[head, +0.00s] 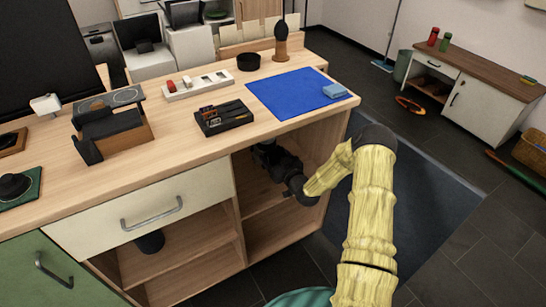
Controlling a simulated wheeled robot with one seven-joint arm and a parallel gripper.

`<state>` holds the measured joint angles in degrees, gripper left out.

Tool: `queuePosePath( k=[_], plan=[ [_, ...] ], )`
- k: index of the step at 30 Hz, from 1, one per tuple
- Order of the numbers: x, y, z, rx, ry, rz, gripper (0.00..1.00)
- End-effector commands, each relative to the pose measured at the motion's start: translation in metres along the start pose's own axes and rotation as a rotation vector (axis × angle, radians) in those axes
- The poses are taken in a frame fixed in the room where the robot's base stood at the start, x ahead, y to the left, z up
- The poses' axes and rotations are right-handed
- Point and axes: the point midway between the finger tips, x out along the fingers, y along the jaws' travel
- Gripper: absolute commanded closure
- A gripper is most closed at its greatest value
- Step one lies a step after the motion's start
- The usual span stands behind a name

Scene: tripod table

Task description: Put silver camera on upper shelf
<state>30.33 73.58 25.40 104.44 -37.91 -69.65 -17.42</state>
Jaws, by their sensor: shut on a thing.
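My gripper (264,151) is inside the upper right compartment of the wooden cabinet, just under the countertop. It shows dark and small, partly hidden by the counter edge and my wrist. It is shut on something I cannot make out. No silver camera can be clearly seen in the head view. The upper shelf (262,197) is the bare wooden board below my gripper. My arm in its yellow sleeve enters the compartment from the right front.
The countertop edge lies just above my gripper, and the cabinet's side walls are close. On top are a blue mat (290,92) with a light-blue cloth (335,91), a black tray (224,117) and a white strip (197,85). A dark pot (150,241) stands in the left compartment.

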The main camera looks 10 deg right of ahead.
Motion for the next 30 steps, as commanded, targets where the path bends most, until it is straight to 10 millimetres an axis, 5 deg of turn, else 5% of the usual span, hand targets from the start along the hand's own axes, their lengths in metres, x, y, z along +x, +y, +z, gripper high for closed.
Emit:
queuePosePath(
  k=[8, 30],
  plan=[
    [0.001, 0.001, 0.002, -0.001, 0.009, 0.002, 0.82],
    [0.004, -0.002, 0.058, -0.002, 0.010, -0.002, 0.82]
  ],
)
